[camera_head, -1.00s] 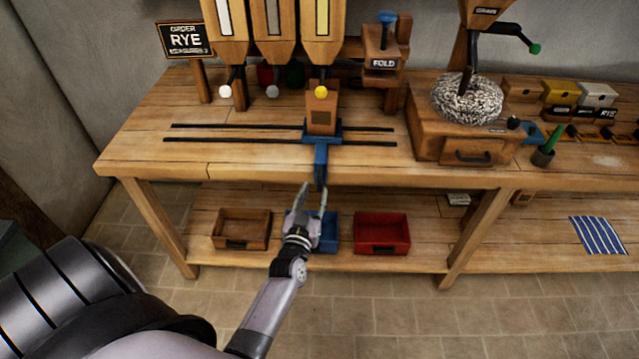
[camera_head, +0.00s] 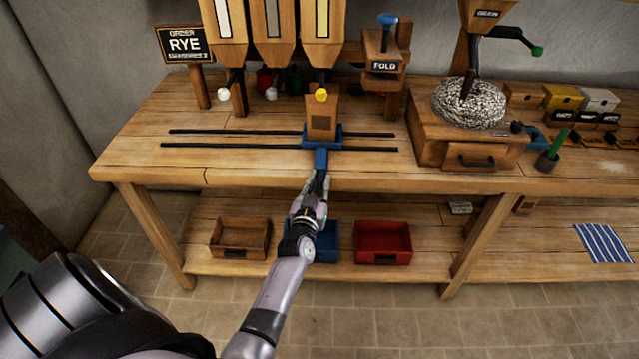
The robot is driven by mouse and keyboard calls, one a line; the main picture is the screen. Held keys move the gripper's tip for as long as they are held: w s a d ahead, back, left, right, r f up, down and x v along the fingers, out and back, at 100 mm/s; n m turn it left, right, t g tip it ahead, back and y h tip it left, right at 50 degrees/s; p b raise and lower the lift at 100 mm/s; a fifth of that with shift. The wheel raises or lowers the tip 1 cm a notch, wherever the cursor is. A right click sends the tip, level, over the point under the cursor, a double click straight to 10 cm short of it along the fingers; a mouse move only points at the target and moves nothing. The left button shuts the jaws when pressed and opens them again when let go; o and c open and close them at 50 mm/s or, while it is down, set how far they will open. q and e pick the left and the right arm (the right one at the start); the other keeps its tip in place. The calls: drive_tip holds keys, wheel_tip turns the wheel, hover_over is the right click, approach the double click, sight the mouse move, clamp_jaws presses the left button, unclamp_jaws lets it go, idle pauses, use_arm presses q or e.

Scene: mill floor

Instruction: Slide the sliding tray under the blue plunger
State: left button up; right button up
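The sliding tray (camera_head: 321,141) is a blue carriage on two dark rails, below the hopper with the yellow knob. A brown box-like bag stands upright on it. The blue plunger (camera_head: 387,19) tops the wooden press marked FOLD, right of and behind the tray. My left gripper (camera_head: 319,178) is at the handle's lower end, fingers on either side of it. They look close to it, but whether they grip is too small to tell. My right gripper is out of view.
The rails (camera_head: 230,131) are clear to both sides of the tray. A wooden grinder base (camera_head: 428,150) stands just past their right end. A brown bin (camera_head: 240,239), a blue bin (camera_head: 327,243) and a red bin (camera_head: 383,242) sit on the lower shelf.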

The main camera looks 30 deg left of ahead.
use_arm(q)
clamp_jaws()
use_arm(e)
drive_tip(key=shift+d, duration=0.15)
use_arm(q)
drive_tip(key=shift+d, duration=0.1)
